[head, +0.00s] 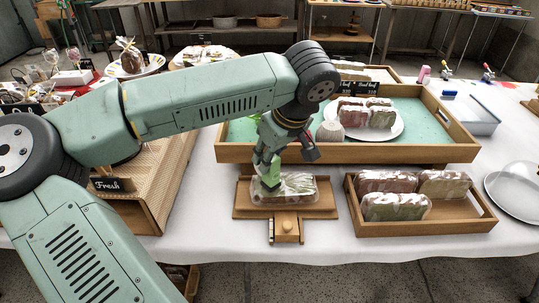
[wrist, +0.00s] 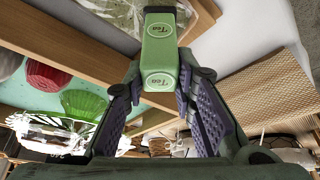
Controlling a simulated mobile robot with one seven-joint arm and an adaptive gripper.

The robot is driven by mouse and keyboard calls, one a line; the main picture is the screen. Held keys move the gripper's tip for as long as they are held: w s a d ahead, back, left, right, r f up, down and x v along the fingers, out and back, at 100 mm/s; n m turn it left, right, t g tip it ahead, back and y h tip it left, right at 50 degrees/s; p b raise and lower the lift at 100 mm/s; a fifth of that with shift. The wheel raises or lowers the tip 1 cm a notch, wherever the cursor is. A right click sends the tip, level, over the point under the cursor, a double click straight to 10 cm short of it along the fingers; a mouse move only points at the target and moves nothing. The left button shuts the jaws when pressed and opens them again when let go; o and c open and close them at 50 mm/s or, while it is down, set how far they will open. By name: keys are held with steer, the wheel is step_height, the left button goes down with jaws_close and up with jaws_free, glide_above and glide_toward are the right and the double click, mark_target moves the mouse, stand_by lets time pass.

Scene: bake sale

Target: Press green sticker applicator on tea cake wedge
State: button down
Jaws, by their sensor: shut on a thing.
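My gripper (head: 266,160) points down over the small wooden stand (head: 243,209) at the middle front of the table. It is shut on the green sticker applicator (wrist: 160,52), whose pale labels read "Tea" in the wrist view. The applicator also shows in the head view (head: 274,170), over the left part of the wrapped tea cake wedge (head: 299,189). The wedge lies in clear packaging on the stand. Part of its wrapper shows at the top of the wrist view (wrist: 118,10). I cannot tell whether the applicator's lower end touches the wrapper.
A wooden tray (head: 425,230) of wrapped wedges stands right of the stand. Behind is a large green-lined tray (head: 345,153) with a plate of wedges (head: 385,131) and a ribbed pale item (head: 330,131). A woven display (head: 135,172) is at left. White cloth shows between them.

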stand_by(0.6)
steer(key=shift+r+p, duration=2.2)
steer(key=shift+r, duration=1.3)
steer(key=shift+f, duration=0.1)
